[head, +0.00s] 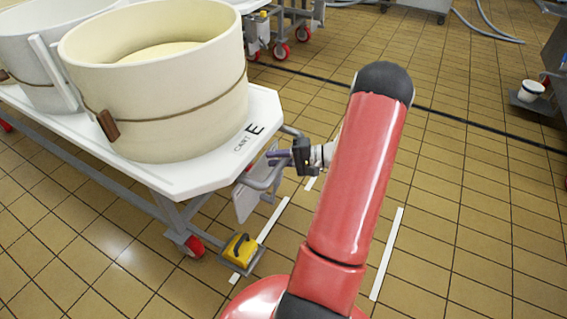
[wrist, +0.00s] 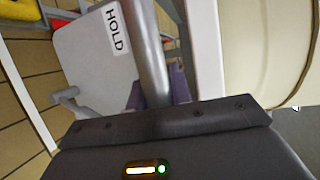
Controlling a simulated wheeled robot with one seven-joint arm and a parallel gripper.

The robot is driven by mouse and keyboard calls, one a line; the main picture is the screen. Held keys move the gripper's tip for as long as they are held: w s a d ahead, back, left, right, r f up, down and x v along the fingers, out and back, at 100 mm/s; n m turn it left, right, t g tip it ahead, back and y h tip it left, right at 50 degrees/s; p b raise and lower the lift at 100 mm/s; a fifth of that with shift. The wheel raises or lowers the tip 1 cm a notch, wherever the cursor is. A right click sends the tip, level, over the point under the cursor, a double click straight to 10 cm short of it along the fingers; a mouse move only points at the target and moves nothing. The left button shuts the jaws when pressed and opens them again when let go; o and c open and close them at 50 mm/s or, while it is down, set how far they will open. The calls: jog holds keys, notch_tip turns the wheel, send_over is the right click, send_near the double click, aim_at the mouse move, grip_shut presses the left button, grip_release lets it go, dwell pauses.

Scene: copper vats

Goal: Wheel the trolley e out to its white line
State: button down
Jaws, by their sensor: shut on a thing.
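Trolley e (head: 205,171), a white-topped cart on a grey frame marked "CART E", stands at the left in the head view. Its grey tube handle (head: 262,180) sticks out at its right end. My gripper (head: 286,157) is shut on the handle, whose bar (wrist: 146,50) runs into the jaws in the wrist view. The jaw tips are partly hidden there. One white floor line (head: 272,220) runs beside the trolley's near right end, by the yellow pedal (head: 240,248). Another white line (head: 386,254) lies farther right, beyond my red arm. I cannot tell which belongs to the trolley.
A large cream hoop mould (head: 160,90) stands on the trolley, another vessel (head: 35,60) beside it. A plate reading "HOLD" (wrist: 90,55) hangs by the handle. Another trolley's red wheels (head: 281,52) show behind.

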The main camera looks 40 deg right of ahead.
jog(key=w+a, duration=0.1)
jog(key=w, duration=0.2)
jog(key=shift+a+r, duration=0.1)
jog(key=shift+a, duration=0.3)
jog(key=c, duration=1.7)
grip_release()
jog(key=o, duration=0.4)
jog(key=shift+s+d, duration=0.15)
jog(key=shift+s, duration=0.1)
jog(key=shift+o, duration=0.2)
jog(key=b+v, duration=0.1)
jog(key=v, duration=0.7)
jog(key=shift+w, duration=0.1)
